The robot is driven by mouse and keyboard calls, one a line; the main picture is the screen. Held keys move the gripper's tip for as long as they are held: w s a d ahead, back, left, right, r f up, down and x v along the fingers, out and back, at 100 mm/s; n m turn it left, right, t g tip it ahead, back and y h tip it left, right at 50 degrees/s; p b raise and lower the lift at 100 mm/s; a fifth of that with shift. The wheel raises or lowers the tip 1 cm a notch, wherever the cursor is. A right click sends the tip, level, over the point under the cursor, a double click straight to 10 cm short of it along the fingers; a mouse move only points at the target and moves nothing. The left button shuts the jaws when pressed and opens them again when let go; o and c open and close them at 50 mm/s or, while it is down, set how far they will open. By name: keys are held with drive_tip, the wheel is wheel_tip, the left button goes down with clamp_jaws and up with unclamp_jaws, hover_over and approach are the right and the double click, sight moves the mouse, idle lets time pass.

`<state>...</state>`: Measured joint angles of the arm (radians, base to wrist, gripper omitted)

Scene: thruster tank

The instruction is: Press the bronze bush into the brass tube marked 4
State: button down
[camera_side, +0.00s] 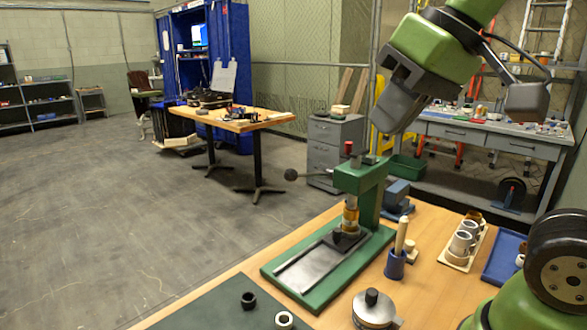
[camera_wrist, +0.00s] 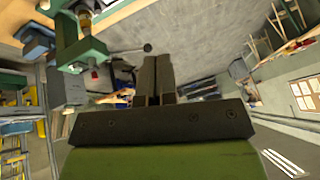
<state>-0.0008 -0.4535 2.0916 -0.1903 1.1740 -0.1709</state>
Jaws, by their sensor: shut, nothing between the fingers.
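A green hand press (camera_side: 362,180) stands on the wooden bench; its lever ends in a dark ball (camera_side: 291,175). A gold-coloured cylinder (camera_side: 350,219), perhaps the brass tube, is upright under the press ram on a dark block. It also shows at the top of the wrist view (camera_wrist: 86,20). I cannot read a 4 on it, and I cannot tell whether the bronze bush is on or in it. My gripper (camera_side: 384,126) is raised above and behind the press, apart from it. In the wrist view its fingers (camera_wrist: 158,75) are together and empty.
A tan rack (camera_side: 455,262) with silver tubes and a blue tray (camera_side: 503,262) are at right. A blue cup (camera_side: 395,266) holding a wooden-handled tool and a knobbed round metal piece (camera_side: 373,311) stand in front. A black ring (camera_side: 248,300) and a pale ring (camera_side: 284,319) lie on a dark mat.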

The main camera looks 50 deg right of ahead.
drive_tip(key=w+d+r+n+g+h, duration=0.2)
drive_tip(key=w+r, duration=0.2)
drive_tip(key=w, duration=0.7)
drive_tip(key=g, duration=0.2)
approach(291, 171)
drive_tip(key=shift+h, duration=0.4)
drive_tip(key=f, duration=0.2)
drive_tip(key=w+f, duration=0.1)
drive_tip(key=f, duration=0.4)
drive_tip(key=shift+w+d+f, duration=0.2)
drive_tip(key=shift+d+f, duration=0.05)
drive_tip(key=shift+d, duration=0.05)
drive_tip(key=shift+a+f+h, duration=0.1)
drive_tip(key=shift+f+h, duration=0.2)
drive_tip(key=shift+f, duration=0.55)
